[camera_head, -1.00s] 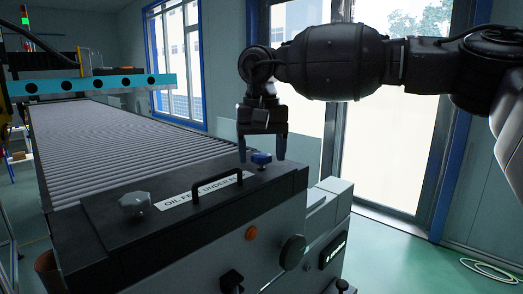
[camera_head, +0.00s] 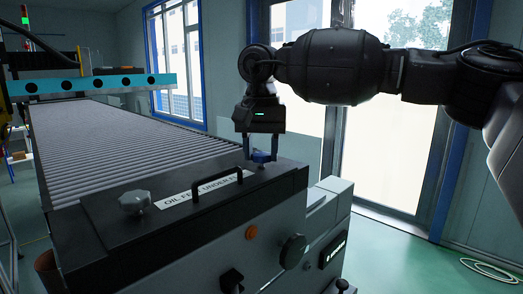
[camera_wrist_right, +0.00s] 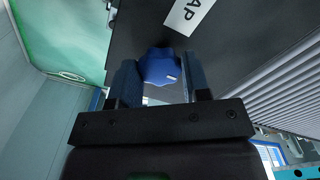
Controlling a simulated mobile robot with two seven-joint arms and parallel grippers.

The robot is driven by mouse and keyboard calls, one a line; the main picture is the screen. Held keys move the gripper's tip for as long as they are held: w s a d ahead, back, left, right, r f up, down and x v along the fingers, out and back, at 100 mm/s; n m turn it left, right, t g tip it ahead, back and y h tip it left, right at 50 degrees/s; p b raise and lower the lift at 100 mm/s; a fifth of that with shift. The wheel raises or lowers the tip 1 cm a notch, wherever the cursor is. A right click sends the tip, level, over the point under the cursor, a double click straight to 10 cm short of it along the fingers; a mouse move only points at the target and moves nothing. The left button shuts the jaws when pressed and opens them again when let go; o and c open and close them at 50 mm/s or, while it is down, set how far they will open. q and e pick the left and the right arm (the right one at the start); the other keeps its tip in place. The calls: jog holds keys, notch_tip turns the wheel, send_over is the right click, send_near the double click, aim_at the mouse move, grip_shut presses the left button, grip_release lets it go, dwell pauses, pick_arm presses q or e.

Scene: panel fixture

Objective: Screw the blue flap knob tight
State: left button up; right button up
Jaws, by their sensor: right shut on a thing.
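The blue flap knob (camera_head: 261,157) sits on the dark top panel of the machine, near its right corner. My right gripper (camera_head: 260,152) points straight down over it, with its fingers at the knob's sides. In the right wrist view, the lobed blue knob (camera_wrist_right: 160,67) lies between the two fingertips of the right gripper (camera_wrist_right: 161,76), which is shut on it. The fingers hide part of the knob's sides, and its stem is hidden. My left gripper is not in view.
A grey knob (camera_head: 134,203) stands at the panel's left end. A black handle (camera_head: 217,187) arches over the panel beside a white label (camera_head: 174,200). An orange button (camera_head: 252,232) and a round dark knob (camera_head: 293,251) are on the front face. Rollers (camera_head: 120,145) stretch behind.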

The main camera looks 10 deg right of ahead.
jog(key=m, duration=0.4)
jog(key=shift+m, duration=0.3)
jog(key=m+b, duration=0.1)
jog(key=m, duration=0.2)
jog(key=shift+m, duration=0.4)
jog(key=m, duration=0.4)
jog(key=m+b, duration=0.1)
jog(key=m, duration=0.8)
jog(key=shift+m, duration=0.3)
jog(key=m, duration=0.4)
jog(key=shift+b, duration=0.3)
jog(key=m, duration=0.5)
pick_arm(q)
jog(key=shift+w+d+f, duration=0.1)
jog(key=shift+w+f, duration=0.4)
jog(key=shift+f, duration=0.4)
pick_arm(e)
jog(key=shift+r+m, duration=0.1)
jog(key=shift+m, duration=1.9)
